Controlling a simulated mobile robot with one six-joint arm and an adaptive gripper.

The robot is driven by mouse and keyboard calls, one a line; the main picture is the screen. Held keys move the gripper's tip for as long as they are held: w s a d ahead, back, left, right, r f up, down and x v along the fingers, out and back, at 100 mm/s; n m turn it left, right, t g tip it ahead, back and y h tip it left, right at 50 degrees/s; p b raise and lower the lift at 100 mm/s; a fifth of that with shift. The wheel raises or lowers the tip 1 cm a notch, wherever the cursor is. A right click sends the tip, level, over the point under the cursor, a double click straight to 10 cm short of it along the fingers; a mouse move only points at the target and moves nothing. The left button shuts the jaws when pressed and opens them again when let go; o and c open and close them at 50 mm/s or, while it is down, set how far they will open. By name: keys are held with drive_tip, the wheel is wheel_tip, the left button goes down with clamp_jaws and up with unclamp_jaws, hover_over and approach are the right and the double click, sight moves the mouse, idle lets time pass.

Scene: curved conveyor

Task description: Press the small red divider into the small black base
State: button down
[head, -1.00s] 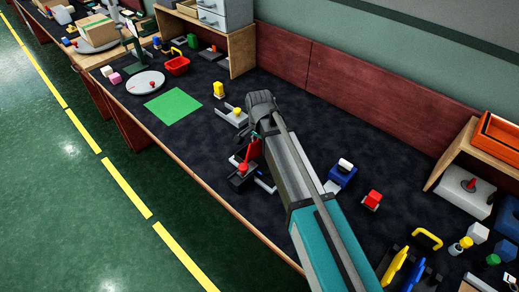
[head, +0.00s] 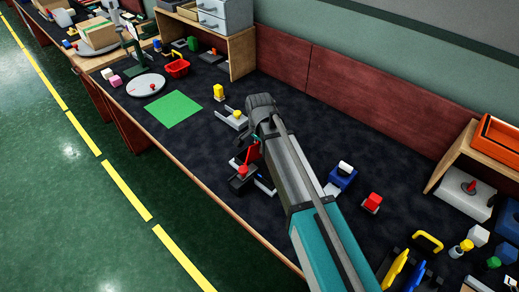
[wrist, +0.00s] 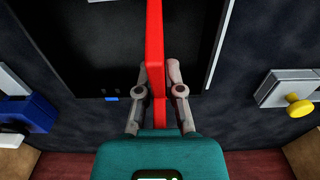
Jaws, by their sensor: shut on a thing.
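The red divider (wrist: 155,60) is a thin upright red plate. My gripper (wrist: 160,92) is shut on it, with one finger on each side in the wrist view. In the head view the divider (head: 252,153) shows just below my gripper (head: 257,137), partly hidden by my arm. In the wrist view a dark panel (wrist: 95,50) lies under the divider. I cannot tell whether the divider touches it.
Grey rails (head: 266,186) lie beside the base. A grey block with a yellow knob (head: 236,113) stands behind left, and a blue block (head: 341,178) stands to the right. A green mat (head: 173,108) lies at the left. The table is clear between the mat and the base.

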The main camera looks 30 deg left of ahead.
drive_tip(key=shift+r, duration=0.1)
idle(0.3)
wheel_tip(320, 180, up, 2)
drive_tip(key=p, duration=0.2)
drive_tip(key=shift+r+p, duration=0.2)
drive_tip(key=shift+p, duration=0.15)
drive_tip(key=s+d+r+p, duration=0.9)
drive_tip(key=s+r+p, duration=0.1)
drive_tip(key=shift+s+r, duration=0.2)
drive_tip(key=shift+s, duration=0.15)
idle(0.7)
